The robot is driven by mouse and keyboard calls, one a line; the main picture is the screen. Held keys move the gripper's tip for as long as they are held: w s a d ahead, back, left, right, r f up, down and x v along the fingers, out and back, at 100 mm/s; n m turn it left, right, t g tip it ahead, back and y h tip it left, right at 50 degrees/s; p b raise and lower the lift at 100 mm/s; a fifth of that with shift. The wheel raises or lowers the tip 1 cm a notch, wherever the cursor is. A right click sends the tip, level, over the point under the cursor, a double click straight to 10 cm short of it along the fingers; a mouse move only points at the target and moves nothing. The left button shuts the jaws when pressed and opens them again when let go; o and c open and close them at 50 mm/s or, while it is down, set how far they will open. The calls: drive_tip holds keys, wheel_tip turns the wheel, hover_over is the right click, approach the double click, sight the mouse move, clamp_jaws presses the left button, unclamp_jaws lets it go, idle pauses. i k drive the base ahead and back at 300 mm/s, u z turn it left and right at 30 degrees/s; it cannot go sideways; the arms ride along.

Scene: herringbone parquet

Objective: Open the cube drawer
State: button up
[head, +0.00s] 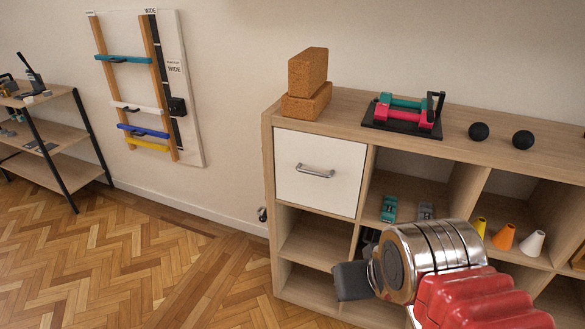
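The cube drawer (300,187) is a white square front in the top left compartment of the wooden shelf unit, in the head view. Its front looks flush with the frame, so it appears shut. Its silver bar handle (315,171) is in plain sight, and nothing touches it. My arm, chrome and red, reaches in from the lower right, in front of the lower shelves. A dark block at its end seems to be my gripper (352,281), below and right of the handle and apart from it. Its fingers cannot be made out.
The shelf unit (345,108) carries cork blocks (307,82), a rack of dumbbells (405,112) and black balls (479,131) on top. Cones (503,237) and small teal and grey items stand in open compartments. A wall rack and black-framed shelf are left. Parquet before the drawer is clear.

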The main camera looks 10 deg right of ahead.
sight(328, 155)
drive_tip(key=u, duration=0.55)
drive_tip(key=i, duration=1)
drive_tip(key=u, duration=0.25)
